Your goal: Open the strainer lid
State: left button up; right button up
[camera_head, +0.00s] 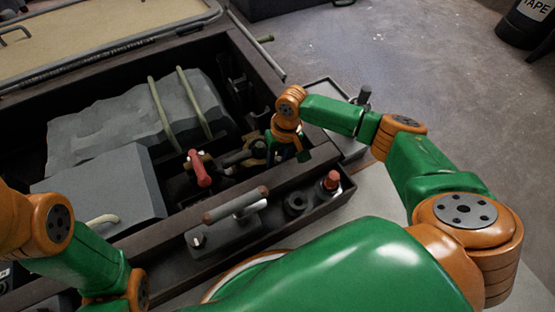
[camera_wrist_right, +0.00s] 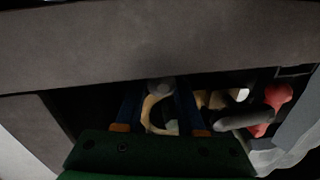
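My right gripper (camera_wrist_right: 158,100) reaches down into the dark open compartment. In the wrist view its two dark blue fingers stand apart, one on each side of a part with a round grey top (camera_wrist_right: 160,88) and a curved beige piece (camera_wrist_right: 150,112). This may be the strainer and its lid, but the dark hides its shape. I see gaps beside it and cannot tell whether a finger touches it. In the head view my right wrist hides this spot. My left arm shows at the lower left; its gripper is out of view.
A red-handled valve (camera_head: 198,168) sits left of my right gripper; its red handle (camera_wrist_right: 277,98) also shows in the wrist view. The compartment's wall (camera_wrist_right: 150,45) rises close by. A tray (camera_head: 318,203) with a red-topped part (camera_head: 331,181) lies in front. A grey box (camera_head: 105,185) stands left.

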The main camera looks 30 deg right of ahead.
grip_shut()
dwell(1.0)
